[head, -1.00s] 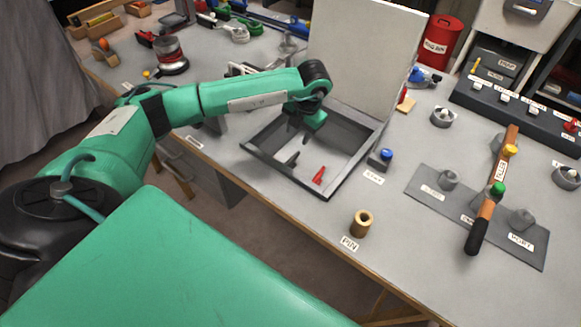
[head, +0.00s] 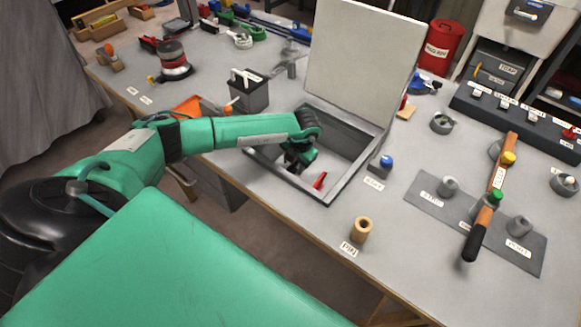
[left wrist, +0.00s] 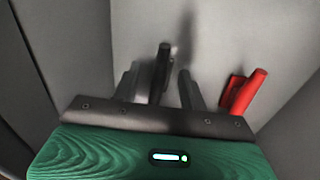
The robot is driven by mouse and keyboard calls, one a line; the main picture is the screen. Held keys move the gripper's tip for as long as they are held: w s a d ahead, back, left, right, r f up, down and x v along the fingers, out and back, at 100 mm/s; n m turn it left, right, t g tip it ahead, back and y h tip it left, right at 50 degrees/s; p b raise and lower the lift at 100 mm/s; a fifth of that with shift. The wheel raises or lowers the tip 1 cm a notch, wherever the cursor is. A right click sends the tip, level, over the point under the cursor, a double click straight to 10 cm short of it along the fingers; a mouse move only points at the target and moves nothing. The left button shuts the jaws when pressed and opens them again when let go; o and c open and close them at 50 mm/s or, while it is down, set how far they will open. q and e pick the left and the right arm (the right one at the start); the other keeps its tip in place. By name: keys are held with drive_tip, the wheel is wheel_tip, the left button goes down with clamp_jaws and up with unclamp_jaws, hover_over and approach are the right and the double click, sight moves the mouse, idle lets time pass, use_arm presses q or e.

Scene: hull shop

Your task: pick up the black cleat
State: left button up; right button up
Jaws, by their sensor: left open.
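The black cleat (left wrist: 163,66) shows in the left wrist view, standing out between the two fingers of my left gripper (left wrist: 158,74). The fingers are apart, one on each side of it; I cannot tell whether either touches it. In the head view my left gripper (head: 296,167) reaches down into the grey open box and hides the black cleat. A red cleat (head: 320,181) lies in the box just right of the gripper; it also shows in the left wrist view (left wrist: 242,91), outside the right finger. My right gripper is not in view.
The box's grey rim (head: 334,197) surrounds the gripper, and its pale lid (head: 362,60) stands open behind. A blue-topped button (head: 386,161) and a tan cylinder (head: 361,229) stand right of the box. A grey caddy (head: 249,93) stands behind the forearm.

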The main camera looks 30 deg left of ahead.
use_arm(q)
drive_tip(key=shift+f, duration=0.1)
drive_tip(key=shift+c, duration=0.4)
clamp_jaws()
